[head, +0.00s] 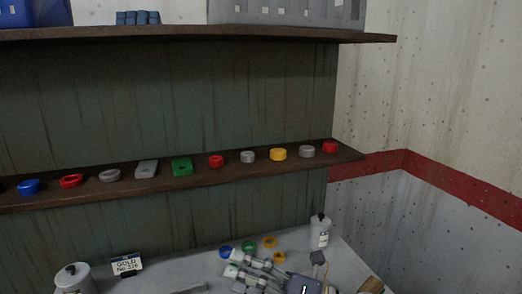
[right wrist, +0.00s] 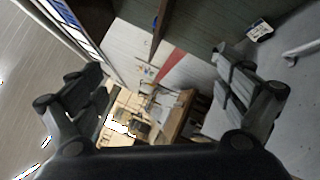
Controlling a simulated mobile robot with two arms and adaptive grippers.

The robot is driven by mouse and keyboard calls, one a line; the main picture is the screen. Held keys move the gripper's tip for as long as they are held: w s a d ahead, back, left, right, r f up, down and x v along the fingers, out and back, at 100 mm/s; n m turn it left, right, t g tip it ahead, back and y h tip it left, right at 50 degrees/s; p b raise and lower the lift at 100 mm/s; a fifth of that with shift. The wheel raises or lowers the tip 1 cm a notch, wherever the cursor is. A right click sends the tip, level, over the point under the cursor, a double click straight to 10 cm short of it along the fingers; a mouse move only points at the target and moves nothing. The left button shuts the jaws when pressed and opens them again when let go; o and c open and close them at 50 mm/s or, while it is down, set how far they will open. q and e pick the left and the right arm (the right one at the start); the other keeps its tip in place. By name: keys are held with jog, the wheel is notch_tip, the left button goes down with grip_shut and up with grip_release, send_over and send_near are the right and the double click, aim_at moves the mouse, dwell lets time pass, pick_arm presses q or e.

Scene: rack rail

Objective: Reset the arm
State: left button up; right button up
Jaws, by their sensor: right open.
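My right gripper (head: 236,266) is low in the head view, over the grey worktop, with its fingers pointing left. In the right wrist view its two fingers (right wrist: 156,72) stand wide apart with nothing between them. The gripper is open and empty. My left gripper does not show in either view.
A dark shelf (head: 224,177) holds a row of coloured rings and small blocks, including a green block (head: 182,166). The worktop (head: 210,268) bears blue, green and yellow rings, white canisters (head: 320,232) and a "GOLD" sign (head: 127,264). An upper shelf (head: 180,33) overhangs. Free worktop lies left of the rings.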

jog(key=w+d+m+t+h, duration=0.5)
jog(key=d+m+t+h, duration=0.65)
jog(key=m, duration=0.85)
jog(key=s+d+f+m+g+h, duration=0.2)
jog(key=s+d+f+m+h, duration=0.15)
jog(key=d+f+m, duration=0.35)
jog(key=s+d+f+m+g+h, duration=0.15)
jog(key=d+f+m+h, duration=0.3)
jog(key=f, duration=0.45)
jog(key=s+d+f+m+g, duration=0.1)
jog(key=s+f+m+g, duration=0.1)
jog(key=s+f+g, duration=0.55)
jog(key=s+d+f+m+g, duration=0.1)
jog(key=s+f+m+g, duration=0.2)
jog(key=s+f, duration=0.85)
jog(key=s+f+g, duration=0.1)
jog(key=s+f, duration=0.2)
jog(key=f, duration=0.9)
jog(key=s+f, duration=0.3)
jog(key=f, duration=0.9)
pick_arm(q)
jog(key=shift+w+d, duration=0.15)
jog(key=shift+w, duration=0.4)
pick_arm(e)
jog(key=s+d+f+g, duration=0.1)
jog(key=s+d+f, duration=0.1)
jog(key=s+f, duration=1.1)
jog(key=s, duration=0.3)
jog(key=shift+d+f, duration=0.25)
jog(key=shift+d, duration=0.15)
